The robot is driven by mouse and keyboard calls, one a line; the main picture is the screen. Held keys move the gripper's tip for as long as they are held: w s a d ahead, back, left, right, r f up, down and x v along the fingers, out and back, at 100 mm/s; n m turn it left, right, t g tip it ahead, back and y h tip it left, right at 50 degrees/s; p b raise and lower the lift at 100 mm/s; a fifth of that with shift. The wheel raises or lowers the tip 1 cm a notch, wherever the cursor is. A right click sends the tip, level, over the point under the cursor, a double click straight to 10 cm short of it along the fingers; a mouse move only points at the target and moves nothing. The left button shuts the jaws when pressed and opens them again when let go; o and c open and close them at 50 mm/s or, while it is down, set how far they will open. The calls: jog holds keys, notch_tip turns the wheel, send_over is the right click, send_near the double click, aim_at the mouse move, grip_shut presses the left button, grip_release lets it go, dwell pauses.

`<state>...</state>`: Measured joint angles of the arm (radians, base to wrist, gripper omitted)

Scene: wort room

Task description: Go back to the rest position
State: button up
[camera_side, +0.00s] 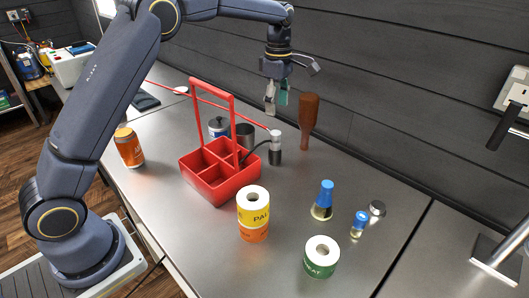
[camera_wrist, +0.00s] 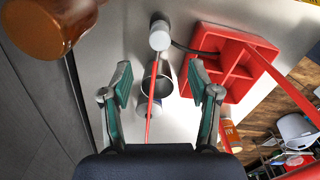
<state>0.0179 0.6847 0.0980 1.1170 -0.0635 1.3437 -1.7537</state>
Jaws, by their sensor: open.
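My gripper (camera_side: 276,97) is open and empty, held above the back part of the metal bench near the wall. In the wrist view its two green-padded fingers (camera_wrist: 160,98) are spread apart, with a grey metal cup (camera_wrist: 158,70) showing below between them. The red divided carrier (camera_side: 216,172) with its tall handle stands to the left of and below my gripper in the side view. A brown wooden mallet-like object (camera_side: 309,115) stands upright just right of my gripper; a brown rounded part (camera_wrist: 45,25) is close at the upper left in the wrist view.
A white-topped device (camera_side: 275,148) with a dark cable stands beside the carrier. Label rolls (camera_side: 253,205) and a green roll (camera_side: 321,257) are in front, with blue-capped bottles (camera_side: 323,200) to the right. The dark wall (camera_side: 400,75) runs behind.

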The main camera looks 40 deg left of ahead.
jog(key=shift+r, duration=0.2)
jog(key=s+r+m+t, duration=0.3)
jog(key=s+r+t, duration=0.1)
jog(key=s+r, duration=1.1)
jog(key=s+d+r+m, duration=0.1)
jog(key=s+r+m, duration=0.1)
jog(key=s+m, duration=0.35)
jog(key=s+f+m+t, duration=0.1)
jog(key=s+f+m, duration=1)
jog(key=m, duration=0.1)
jog(key=shift+s+d+t, duration=0.3)
jog(key=shift+d, duration=0.1)
